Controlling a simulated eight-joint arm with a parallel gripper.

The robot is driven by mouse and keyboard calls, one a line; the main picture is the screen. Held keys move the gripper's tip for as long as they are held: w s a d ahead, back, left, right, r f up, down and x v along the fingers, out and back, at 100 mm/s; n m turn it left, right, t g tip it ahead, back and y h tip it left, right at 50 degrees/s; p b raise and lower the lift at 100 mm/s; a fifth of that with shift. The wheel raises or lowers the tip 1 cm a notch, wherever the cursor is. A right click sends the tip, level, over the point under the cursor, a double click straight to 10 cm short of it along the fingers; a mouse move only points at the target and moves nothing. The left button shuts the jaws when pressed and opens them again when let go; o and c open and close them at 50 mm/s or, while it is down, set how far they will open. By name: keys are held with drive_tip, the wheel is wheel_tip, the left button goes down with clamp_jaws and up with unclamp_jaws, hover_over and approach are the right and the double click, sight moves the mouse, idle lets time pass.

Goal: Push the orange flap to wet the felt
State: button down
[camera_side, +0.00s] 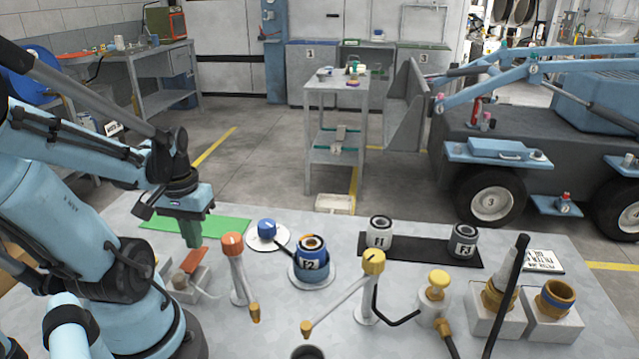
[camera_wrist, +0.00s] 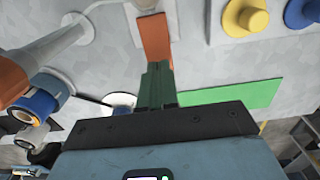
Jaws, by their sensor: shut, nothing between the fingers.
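The orange flap (camera_side: 195,260) is a flat tilted plate on a small grey block (camera_side: 190,284) at the left of the bench. In the wrist view the flap (camera_wrist: 155,42) lies just beyond my fingertips. My gripper (camera_side: 194,245) has green fingers that point down; they are shut and empty. In the side view the fingertips are very near the flap's raised end; I cannot tell whether they touch it. In the wrist view my gripper (camera_wrist: 156,66) overlaps the flap's near end. I cannot make out the felt.
An orange-topped post (camera_side: 232,245) with a spout stands just right of the flap. Behind lie a green mat (camera_side: 226,225) and a blue knob (camera_side: 267,229) on a white disc. Further right are a blue canister (camera_side: 311,263) and a yellow-topped post (camera_side: 373,263).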

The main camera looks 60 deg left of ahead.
drive_tip(key=shift+r, duration=2.55)
drive_tip(key=w+d+r+m+t, duration=0.2)
drive_tip(key=w+d+m+t, duration=0.5)
drive_tip(key=w+d, duration=0.9)
drive_tip(key=shift+d+r+m, duration=0.25)
drive_tip(key=shift+r+m, duration=0.05)
drive_tip(key=shift+m, duration=0.7)
